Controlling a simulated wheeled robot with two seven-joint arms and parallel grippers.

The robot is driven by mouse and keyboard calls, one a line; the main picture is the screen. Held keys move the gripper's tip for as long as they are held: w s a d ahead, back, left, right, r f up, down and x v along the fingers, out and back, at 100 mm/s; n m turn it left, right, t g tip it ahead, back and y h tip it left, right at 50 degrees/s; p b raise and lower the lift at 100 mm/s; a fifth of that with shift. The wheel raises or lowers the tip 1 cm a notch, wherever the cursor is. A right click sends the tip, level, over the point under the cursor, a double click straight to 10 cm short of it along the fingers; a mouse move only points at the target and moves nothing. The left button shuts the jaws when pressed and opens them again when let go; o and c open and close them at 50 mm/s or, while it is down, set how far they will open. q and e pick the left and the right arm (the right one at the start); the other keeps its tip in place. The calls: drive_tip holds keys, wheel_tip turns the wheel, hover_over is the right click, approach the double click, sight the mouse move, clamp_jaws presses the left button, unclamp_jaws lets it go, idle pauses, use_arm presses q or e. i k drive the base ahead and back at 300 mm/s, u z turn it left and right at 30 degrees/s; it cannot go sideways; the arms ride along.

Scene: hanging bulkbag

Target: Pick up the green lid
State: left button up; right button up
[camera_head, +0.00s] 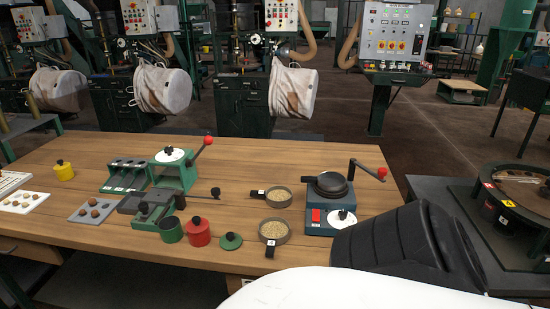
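The green lid (231,241) is a small flat disc with a dark knob, lying on the wooden table (100,240) near its front edge. It is to the right of a red canister (197,233) with a black knob on top. A green canister (171,231) with a dark top stands to the left of the red one. Neither gripper's fingers can be seen. A large black ribbed part and a white part of mine fill the lower right, away from the lid.
A shallow pan of grains (274,232) is right of the lid, with another pan (278,196) behind it. A blue-grey device (320,220) stands farther right. A green lever press (175,170) is behind the canisters. A yellow canister (64,171) is at left.

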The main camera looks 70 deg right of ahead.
sight(229, 242)
drive_tip(key=u, duration=0.05)
drive_tip(key=k, duration=0.05)
drive_tip(key=z, duration=1.4)
